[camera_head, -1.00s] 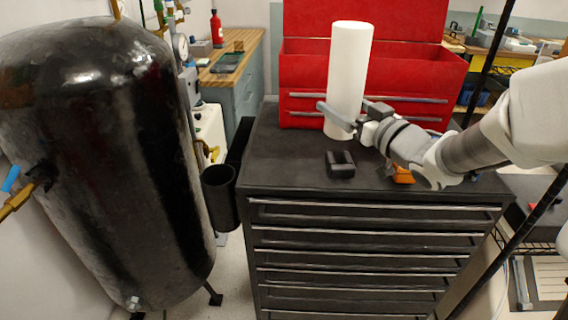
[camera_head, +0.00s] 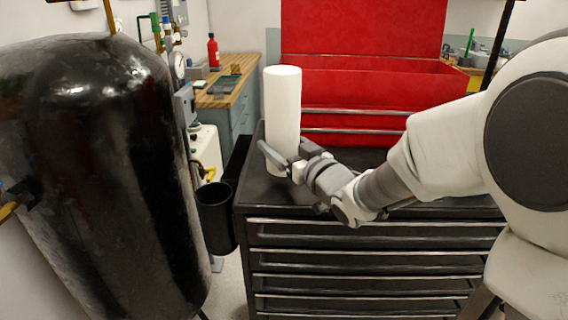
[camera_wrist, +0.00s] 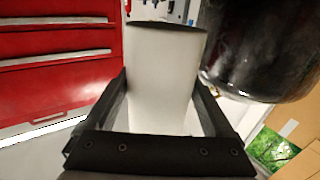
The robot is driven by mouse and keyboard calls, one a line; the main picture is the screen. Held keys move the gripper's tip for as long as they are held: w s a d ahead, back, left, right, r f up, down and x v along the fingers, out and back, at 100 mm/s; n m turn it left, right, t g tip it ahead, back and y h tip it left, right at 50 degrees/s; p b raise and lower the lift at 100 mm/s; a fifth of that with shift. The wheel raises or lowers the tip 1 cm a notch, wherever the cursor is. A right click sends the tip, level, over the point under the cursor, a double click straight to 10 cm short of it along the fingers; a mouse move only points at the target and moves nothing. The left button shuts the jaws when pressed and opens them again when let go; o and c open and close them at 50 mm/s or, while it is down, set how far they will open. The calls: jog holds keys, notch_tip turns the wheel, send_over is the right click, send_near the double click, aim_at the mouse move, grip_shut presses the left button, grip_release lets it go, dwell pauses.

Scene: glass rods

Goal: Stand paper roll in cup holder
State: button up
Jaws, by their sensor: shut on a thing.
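The white paper roll (camera_head: 283,110) is upright in the head view, above the left part of the black cabinet top. My gripper (camera_head: 281,163) is shut around its lower part. In the wrist view the roll (camera_wrist: 160,80) sits between the two dark fingers (camera_wrist: 160,110). Whether its bottom touches the cabinet top cannot be told. The black cup holder (camera_head: 215,214) hangs on the left side of the cabinet, to the left of and below the roll, with its round opening facing up. The roll is apart from it.
The black drawer cabinet (camera_head: 375,240) stands below my arm. A red toolbox (camera_head: 365,95) stands at the back of its top. A large black tank (camera_head: 100,180) is close to the cup holder's left. A narrow gap lies between tank and cabinet.

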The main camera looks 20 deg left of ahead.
jog(key=shift+f+b, duration=0.6)
jog(key=shift+f, duration=1.35)
jog(key=shift+f, duration=0.15)
jog(key=o, duration=1.3)
jog(key=shift+c, duration=0.2)
